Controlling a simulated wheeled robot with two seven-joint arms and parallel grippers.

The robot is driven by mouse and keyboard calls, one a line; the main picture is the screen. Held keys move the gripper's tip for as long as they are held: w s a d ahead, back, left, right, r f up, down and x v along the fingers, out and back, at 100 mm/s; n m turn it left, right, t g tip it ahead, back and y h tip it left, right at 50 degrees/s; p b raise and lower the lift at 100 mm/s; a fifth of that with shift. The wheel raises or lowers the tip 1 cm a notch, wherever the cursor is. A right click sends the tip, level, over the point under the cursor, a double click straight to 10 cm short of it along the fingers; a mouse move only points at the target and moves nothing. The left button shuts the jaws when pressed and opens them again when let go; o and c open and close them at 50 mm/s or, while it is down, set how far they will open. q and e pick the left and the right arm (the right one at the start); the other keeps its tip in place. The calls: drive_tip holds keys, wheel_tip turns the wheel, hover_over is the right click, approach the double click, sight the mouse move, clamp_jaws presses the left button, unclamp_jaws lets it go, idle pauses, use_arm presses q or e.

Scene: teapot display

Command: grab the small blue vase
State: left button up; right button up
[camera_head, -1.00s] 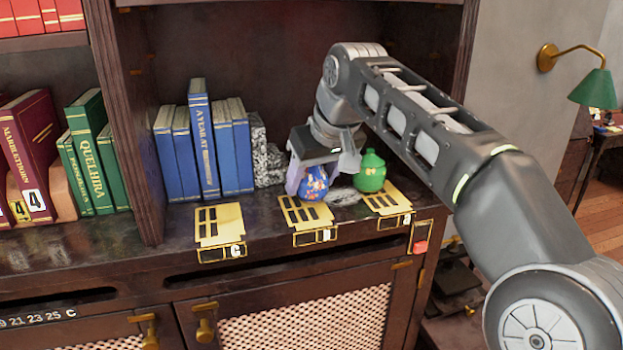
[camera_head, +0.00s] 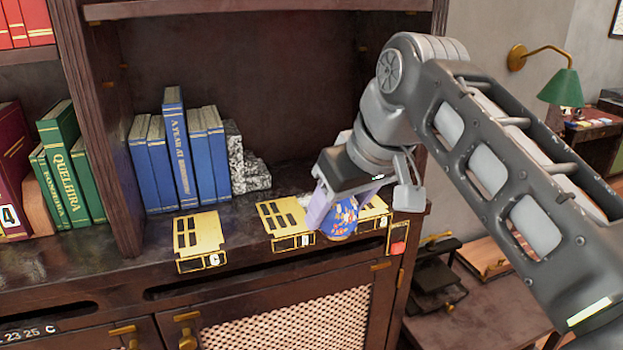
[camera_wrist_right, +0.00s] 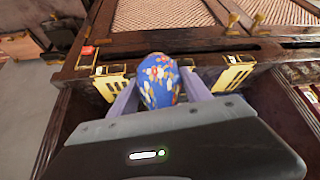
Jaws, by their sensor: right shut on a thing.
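The small blue vase (camera_head: 341,217) has a colourful pattern and is at the front right of the cabinet shelf. It also shows in the right wrist view (camera_wrist_right: 160,82), between the two purple fingers. My right gripper (camera_head: 338,208) is shut on the vase, with a finger on each side of it. I cannot tell whether the vase's base is clear of the shelf. The green pot seen earlier is hidden behind my right gripper and arm. My left gripper is not in view.
Gold plates (camera_head: 198,240) lie along the shelf's front edge. Blue books (camera_head: 178,150) and a grey speckled bookend (camera_head: 248,170) stand at the back left. A low table (camera_head: 480,290) is below on the right. A green lamp (camera_head: 560,88) is on the right wall.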

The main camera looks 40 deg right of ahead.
sight(350, 218)
drive_tip(key=shift+s+a+r, duration=0.1)
drive_tip(key=shift+s+r, duration=0.1)
drive_tip(key=shift+s, duration=0.65)
drive_tip(key=shift+s+a+f+p, duration=0.1)
drive_tip(key=shift+s+f+p, duration=0.1)
drive_tip(key=shift+s, duration=0.15)
drive_tip(key=shift+s+f+p, duration=0.1)
drive_tip(key=shift+s+p, duration=0.1)
drive_tip(key=shift+s, duration=0.1)
